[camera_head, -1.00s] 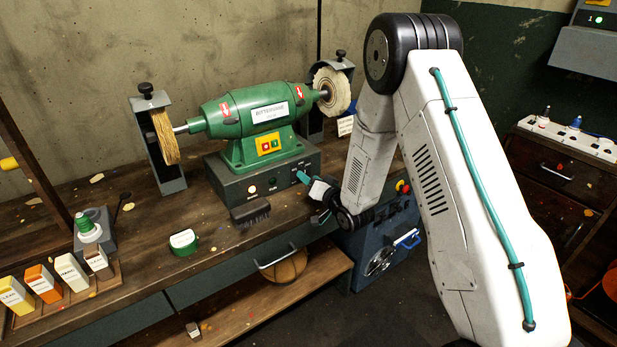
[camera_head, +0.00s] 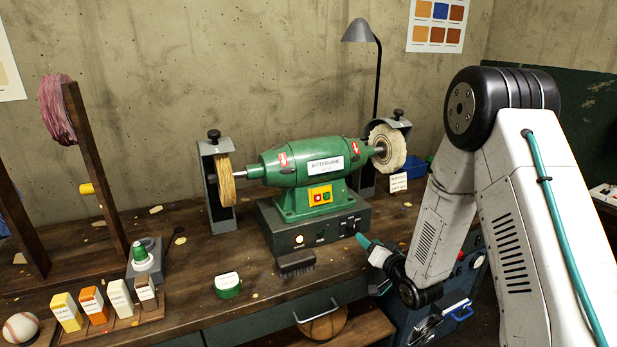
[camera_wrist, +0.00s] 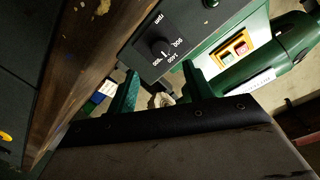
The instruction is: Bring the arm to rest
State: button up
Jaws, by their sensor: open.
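My arm reaches in from the right in the head view, bent down at a large black joint. My gripper (camera_head: 365,243) is low at the bench's front edge, just right of the polishing machine's base. Only a teal finger and part of the white wrist show there. In the wrist view both green fingers of my gripper (camera_wrist: 160,88) stand apart with nothing held between them. Beyond them are the machine's dial panel (camera_wrist: 160,45) and its red and yellow-green switch (camera_wrist: 236,47). I cannot tell how far the fingertips are from the base.
The green polishing machine (camera_head: 312,165) stands on the wooden bench (camera_head: 190,255). A dark brush (camera_head: 296,264) and a green tin (camera_head: 228,286) lie in front. A brown ball (camera_head: 323,325) sits on the lower shelf.

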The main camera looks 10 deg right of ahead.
jog(key=s+d+r+n+g+h, duration=0.1)
jog(key=s+d+r+g+h, duration=0.1)
jog(key=s+r+g, duration=0.45)
jog(key=s+d+r+n+g+h, duration=0.1)
jog(key=s+r+h, duration=0.25)
jog(key=r, duration=0.55)
jog(key=s+r+g, duration=0.2)
jog(key=s, duration=0.8)
jog(key=s+a+r+n+g, duration=0.1)
jog(key=s+r+g, duration=0.2)
jog(key=s, duration=0.8)
jog(key=s+a+r+g+y, duration=0.1)
jog(key=s+r+g, duration=0.1)
jog(key=s, duration=0.9)
jog(key=shift+r, duration=0.5)
jog(key=shift+w+d, duration=0.1)
